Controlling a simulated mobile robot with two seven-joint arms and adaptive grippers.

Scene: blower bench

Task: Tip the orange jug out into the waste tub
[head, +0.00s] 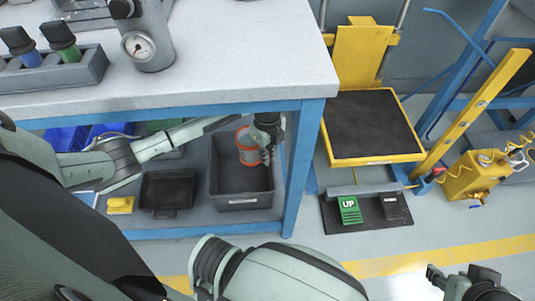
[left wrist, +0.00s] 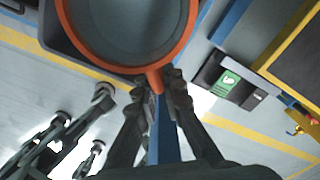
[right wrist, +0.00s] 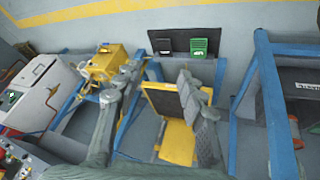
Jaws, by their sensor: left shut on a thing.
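The orange jug (head: 246,147) is over the back of the grey waste tub (head: 240,201) under the bench. My left gripper (head: 267,150) is at the jug's right side. In the left wrist view, the jug's round orange rim (left wrist: 178,62) and grey inside fill the top, and my left gripper (left wrist: 158,82) is shut on the handle at the rim. The jug looks near upright; its contents are unclear. My right gripper (head: 470,280) is far right, away from the tub. In the right wrist view, its fingers (right wrist: 160,78) are apart and empty.
A black tray (head: 167,190) and a yellow sponge-like block (head: 120,205) lie left of the tub. A blue bench leg (head: 302,170) stands close at its right. The bench top (head: 230,60) is above. A yellow lift platform (head: 372,125) and pedals (head: 348,209) are further right.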

